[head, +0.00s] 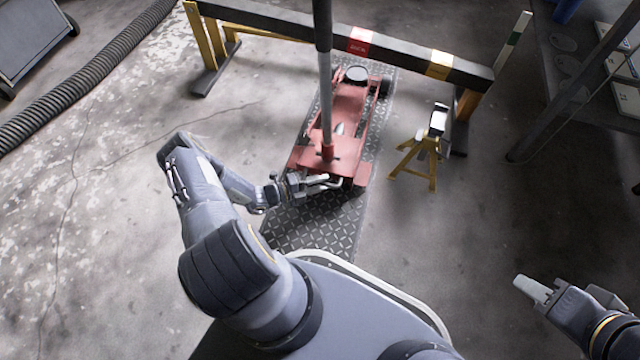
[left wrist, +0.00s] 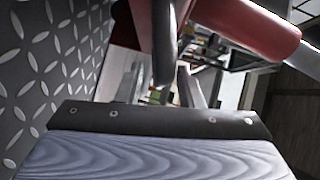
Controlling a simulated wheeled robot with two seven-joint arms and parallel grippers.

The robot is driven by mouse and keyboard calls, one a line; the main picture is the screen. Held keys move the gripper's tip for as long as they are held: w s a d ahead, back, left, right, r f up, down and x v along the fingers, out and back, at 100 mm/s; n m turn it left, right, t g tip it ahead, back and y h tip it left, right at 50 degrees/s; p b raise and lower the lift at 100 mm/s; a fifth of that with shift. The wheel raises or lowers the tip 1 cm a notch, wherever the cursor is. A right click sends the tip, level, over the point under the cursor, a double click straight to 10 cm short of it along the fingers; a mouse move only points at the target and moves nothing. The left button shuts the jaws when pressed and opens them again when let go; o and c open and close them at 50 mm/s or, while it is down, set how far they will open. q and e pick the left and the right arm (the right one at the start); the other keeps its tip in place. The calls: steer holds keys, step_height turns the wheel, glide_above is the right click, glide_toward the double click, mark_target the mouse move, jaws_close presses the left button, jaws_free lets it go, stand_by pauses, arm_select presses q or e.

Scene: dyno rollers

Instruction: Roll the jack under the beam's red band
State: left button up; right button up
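The left wrist view shows a red jack part (left wrist: 245,28) close by. My right gripper (head: 533,288) is away from the jack, finger gap unclear.
A yellow band (head: 440,64) marks the beam right of the red one. A yellow jack stand (head: 420,160) stands right of the strip. A ribbed hose (head: 90,75) and dark panel (head: 35,40) lie left. A shelf (head: 580,90) stands right.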

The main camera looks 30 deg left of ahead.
mark_target(331, 174)
arm_select(q)
steer(key=shift+w+d, duration=0.1)
steer(key=shift+w, duration=0.05)
jaws_close()
steer(key=shift+w+a, duration=0.2)
steer(key=shift+w, duration=0.55)
steer(key=shift+w+a, duration=0.15)
steer(key=shift+w, duration=0.55)
steer(key=shift+s, duration=0.1)
jaws_free()
steer(key=shift+s, duration=0.1)
